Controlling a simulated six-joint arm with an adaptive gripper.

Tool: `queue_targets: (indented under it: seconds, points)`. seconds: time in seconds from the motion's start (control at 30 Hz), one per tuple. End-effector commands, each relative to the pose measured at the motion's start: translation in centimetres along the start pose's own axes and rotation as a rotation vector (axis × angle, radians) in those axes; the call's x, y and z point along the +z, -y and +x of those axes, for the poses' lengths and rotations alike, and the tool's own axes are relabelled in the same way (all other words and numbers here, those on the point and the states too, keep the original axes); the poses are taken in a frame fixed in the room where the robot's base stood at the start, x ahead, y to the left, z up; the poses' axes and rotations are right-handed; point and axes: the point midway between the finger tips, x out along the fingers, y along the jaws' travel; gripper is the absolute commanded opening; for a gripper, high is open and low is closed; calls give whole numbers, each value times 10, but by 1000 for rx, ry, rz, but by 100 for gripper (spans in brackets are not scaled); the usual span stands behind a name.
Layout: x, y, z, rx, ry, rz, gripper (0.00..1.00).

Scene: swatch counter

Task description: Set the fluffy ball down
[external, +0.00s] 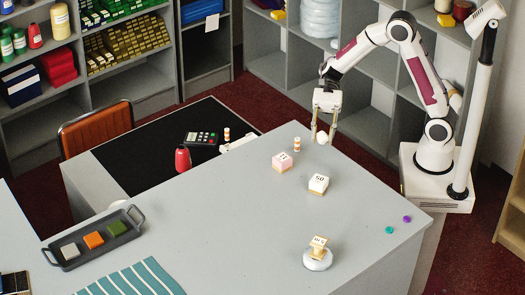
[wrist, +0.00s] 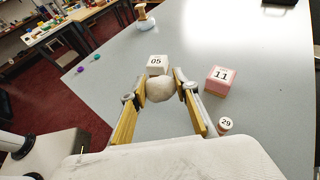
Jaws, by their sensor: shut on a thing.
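The fluffy ball (wrist: 160,89) is off-white and round, with a soft fuzzy surface. My gripper (wrist: 159,84) is shut on it, one finger on each side. In the external view the ball (external: 322,138) hangs between the fingertips of my gripper (external: 322,134), near the back edge of the grey counter (external: 230,225). It looks held above the counter; the exact height cannot be told. A white block marked 05 (wrist: 158,63) shows just beyond the ball in the wrist view. A pink block marked 11 (wrist: 220,79) is to its right.
A small cylinder marked 29 (wrist: 225,125) stands near the right finger. A round white base with a wooden piece on it (external: 318,258) stands toward the front. Purple (external: 407,219) and teal (external: 390,230) discs lie at the right. A dark tray (external: 95,240) is far left. The counter's middle is clear.

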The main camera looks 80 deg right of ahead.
Motion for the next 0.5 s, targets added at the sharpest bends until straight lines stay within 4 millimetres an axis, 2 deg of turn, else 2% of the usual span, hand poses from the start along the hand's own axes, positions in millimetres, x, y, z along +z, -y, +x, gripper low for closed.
queue_targets:
  seconds: [0.2, 0.5]
  points:
    - [-27, 0, 11, 1, 0, 4, 21]
    - [-38, 0, 15, -1, -2, 1, 21]
